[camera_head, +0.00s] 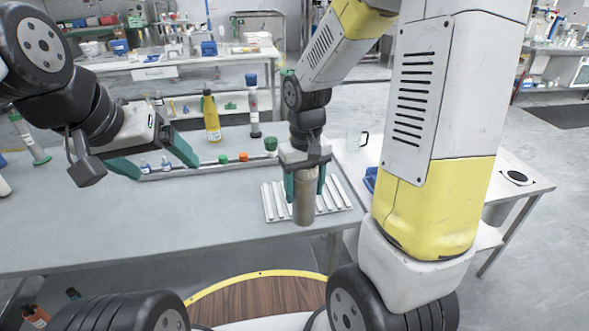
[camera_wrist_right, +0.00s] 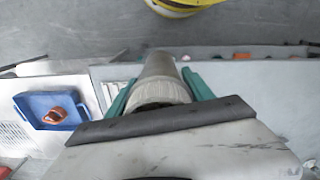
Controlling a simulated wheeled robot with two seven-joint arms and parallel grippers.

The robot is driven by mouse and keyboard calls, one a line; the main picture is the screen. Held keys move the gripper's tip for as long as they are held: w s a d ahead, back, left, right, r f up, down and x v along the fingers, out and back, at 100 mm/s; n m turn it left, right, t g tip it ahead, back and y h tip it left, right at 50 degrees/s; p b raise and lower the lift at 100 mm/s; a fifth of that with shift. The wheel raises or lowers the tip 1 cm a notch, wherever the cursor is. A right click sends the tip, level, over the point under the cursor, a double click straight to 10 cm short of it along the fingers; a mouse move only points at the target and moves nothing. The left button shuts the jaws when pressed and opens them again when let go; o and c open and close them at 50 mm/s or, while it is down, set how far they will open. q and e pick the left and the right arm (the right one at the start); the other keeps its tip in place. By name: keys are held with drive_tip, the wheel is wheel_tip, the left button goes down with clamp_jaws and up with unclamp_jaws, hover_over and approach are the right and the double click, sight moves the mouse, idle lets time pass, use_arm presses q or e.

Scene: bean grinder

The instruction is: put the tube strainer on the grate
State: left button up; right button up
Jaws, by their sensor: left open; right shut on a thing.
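The tube strainer (camera_head: 304,200) is a greyish-brown cylinder held upright in my right gripper (camera_head: 304,182), whose green fingers close on its two sides. It also shows in the right wrist view (camera_wrist_right: 160,68), pointing away from the wrist between the fingers (camera_wrist_right: 160,90). The grate (camera_head: 337,192) is a white ribbed rack on the table. In the head view the strainer overlaps the grate's front middle; I cannot tell whether they touch. My left gripper (camera_head: 155,168) is open and empty above the table at the left.
A shallow tray (camera_head: 195,170) with small bottles and green and orange caps lies behind the grate. A yellow bottle (camera_head: 211,118) stands behind it. A blue tray (camera_wrist_right: 52,118) holds an orange item. The table's front left (camera_head: 110,235) is clear.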

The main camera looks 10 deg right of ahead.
drive_tip(key=w+d+f, duration=0.2)
drive_tip(key=w, duration=0.5)
drive_tip(key=w+d+f, duration=0.1)
drive_tip(key=w+f, duration=0.1)
drive_tip(key=w, duration=0.6)
drive_tip(key=shift+w+d+f, duration=0.25)
drive_tip(key=shift+d+f, duration=0.15)
drive_tip(key=o, duration=1.7)
drive_tip(key=shift+f, duration=0.15)
